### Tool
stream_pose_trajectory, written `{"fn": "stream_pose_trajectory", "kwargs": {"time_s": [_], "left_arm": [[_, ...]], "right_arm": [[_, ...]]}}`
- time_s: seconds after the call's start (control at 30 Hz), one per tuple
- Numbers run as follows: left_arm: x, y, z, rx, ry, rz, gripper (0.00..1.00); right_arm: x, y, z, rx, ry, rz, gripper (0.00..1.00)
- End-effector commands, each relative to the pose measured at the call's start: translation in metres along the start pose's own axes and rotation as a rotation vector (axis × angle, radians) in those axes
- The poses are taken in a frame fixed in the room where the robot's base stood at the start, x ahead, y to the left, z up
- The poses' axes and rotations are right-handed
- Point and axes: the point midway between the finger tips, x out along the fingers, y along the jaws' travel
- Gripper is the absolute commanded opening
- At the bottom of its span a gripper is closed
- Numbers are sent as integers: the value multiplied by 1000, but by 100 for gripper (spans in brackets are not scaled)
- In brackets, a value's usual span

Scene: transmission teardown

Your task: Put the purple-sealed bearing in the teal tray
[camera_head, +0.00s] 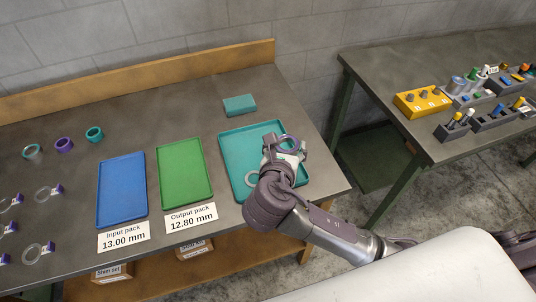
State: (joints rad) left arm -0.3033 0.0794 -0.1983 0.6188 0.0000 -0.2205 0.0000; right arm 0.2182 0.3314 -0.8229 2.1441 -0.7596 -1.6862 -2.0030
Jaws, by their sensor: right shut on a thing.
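The teal tray (228,154) lies on the workbench, right of the green tray. My right gripper (284,148) is over the tray's right part and is shut on a grey-purple ring (289,141). The fingers hide part of this ring, and I cannot tell whether it touches the tray. My left gripper is not in view.
A blue tray (121,155) and a green tray (184,143) stand to the left, with label cards in front. A teal box (239,105) is behind the teal tray. Two teal rings and several purple-tagged rings are at left. A second table (446,149) is at right.

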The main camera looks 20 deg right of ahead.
Motion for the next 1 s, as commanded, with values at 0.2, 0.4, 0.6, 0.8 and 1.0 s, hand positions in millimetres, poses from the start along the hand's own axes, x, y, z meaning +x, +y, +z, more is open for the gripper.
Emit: {"fn": "stream_pose_trajectory", "kwargs": {"time_s": [0.2, 0.4, 0.6, 0.8, 1.0], "left_arm": [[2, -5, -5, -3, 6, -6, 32], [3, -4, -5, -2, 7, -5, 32], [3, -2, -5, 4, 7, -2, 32], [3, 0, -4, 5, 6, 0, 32], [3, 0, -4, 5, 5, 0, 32]], "right_arm": [[36, 20, -8, 5, -6, -21, 21], [83, 43, -18, 5, -4, -20, 21], [112, 58, -25, 7, -5, -17, 21], [122, 59, -38, 4, -1, -17, 21], [132, 59, -62, 5, -2, -16, 21]]}}
